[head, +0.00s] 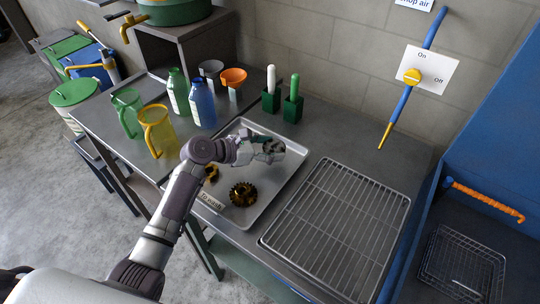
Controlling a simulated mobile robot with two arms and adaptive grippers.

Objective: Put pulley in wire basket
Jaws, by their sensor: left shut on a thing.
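My left gripper (268,150) reaches in from the left over the far right part of the metal tray (287,172). It is shut on a grey part that looks like the pulley (274,146), mostly hidden by the fingers. I cannot tell whether the part still touches the tray. The wire basket (462,262) is at the lower right, inside the dark basin of the blue unit, and one light rod-like thing shows in it. My right gripper is not in view.
A wire rack (338,230) lies between tray and blue unit (510,130). A blue air pipe (402,103) hangs behind. Jugs (160,132), bottles (202,103) and green holders (292,107) stand farther back.

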